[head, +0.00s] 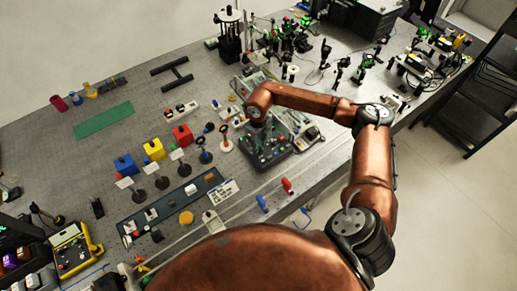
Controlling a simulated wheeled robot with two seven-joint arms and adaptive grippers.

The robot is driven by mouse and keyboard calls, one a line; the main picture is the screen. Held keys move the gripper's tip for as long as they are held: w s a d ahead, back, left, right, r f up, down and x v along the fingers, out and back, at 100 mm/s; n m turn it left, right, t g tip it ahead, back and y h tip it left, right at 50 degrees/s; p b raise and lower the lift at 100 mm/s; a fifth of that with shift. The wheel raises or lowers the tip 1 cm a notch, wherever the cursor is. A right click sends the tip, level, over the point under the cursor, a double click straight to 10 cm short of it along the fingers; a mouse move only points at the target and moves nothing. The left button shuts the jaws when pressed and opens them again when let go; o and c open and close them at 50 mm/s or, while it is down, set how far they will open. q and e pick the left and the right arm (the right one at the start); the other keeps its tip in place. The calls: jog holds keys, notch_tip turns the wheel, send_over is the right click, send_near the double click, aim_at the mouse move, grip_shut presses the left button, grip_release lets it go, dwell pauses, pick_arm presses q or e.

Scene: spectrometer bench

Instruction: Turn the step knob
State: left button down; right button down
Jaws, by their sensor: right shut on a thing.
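A dark control box (267,154) with small knobs and buttons lies on the grey bench near the middle of the head view. My right gripper (256,122) points down at the box's upper left part, at the end of my copper arm. It is shut on the step knob there. The knob itself is hidden under the gripper and wrist, so its angle cannot be told. My left gripper is not in view.
Blue, yellow and red blocks (182,135) and several round-based posts stand left of the box. Optical mounts (290,40) crowd the bench's back. A yellow meter (72,250) is at lower left.

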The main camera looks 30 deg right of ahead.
jog(key=c, duration=1.9)
grip_release()
jog(key=shift+r, duration=0.1)
notch_tip(320, 180, up, 12)
jog(key=shift+f, duration=0.1)
